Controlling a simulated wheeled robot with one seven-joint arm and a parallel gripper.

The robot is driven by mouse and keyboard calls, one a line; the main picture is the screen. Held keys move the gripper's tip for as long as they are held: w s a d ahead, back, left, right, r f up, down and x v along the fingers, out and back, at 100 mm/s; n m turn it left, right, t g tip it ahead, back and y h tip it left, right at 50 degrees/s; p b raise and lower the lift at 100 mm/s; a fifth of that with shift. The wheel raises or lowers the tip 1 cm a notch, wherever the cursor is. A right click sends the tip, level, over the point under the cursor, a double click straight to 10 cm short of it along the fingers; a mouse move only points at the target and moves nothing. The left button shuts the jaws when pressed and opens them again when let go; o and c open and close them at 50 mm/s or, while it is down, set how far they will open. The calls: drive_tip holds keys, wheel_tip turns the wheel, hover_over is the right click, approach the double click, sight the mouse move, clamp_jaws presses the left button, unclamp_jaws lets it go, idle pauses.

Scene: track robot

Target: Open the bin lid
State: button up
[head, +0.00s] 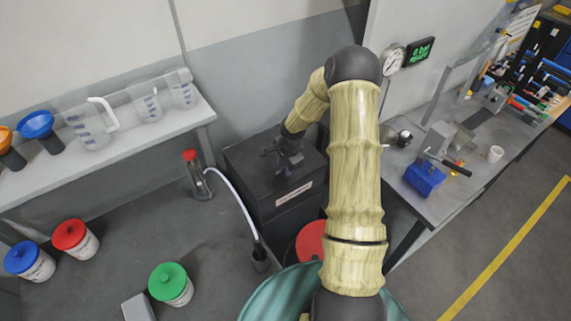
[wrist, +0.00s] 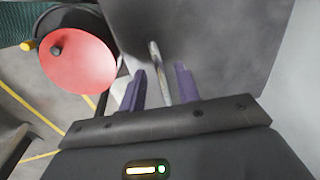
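The bin is a dark box (head: 268,198) with a pale label on its front, standing against the wall in the middle of the head view. Its flat dark lid (wrist: 225,35) lies level and looks shut. A thin pale metal handle bar (wrist: 154,56) shows on the lid in the wrist view. My gripper (head: 287,170) is over the lid, pointing down. In the wrist view my gripper (wrist: 161,70) has its two purple fingers apart, one on each side of the bar, with gaps visible on both sides. In the head view my gripper hides the handle.
A red round lid (wrist: 78,64) with a dark knob is beside the bin; the same red lid (head: 311,241) is partly behind my arm. A workbench (head: 437,195) is at right, a shelf with jugs (head: 95,125) at left.

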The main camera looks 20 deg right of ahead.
drive_tip(key=shift+c, duration=0.2)
clamp_jaws()
drive_tip(key=shift+w, duration=0.1)
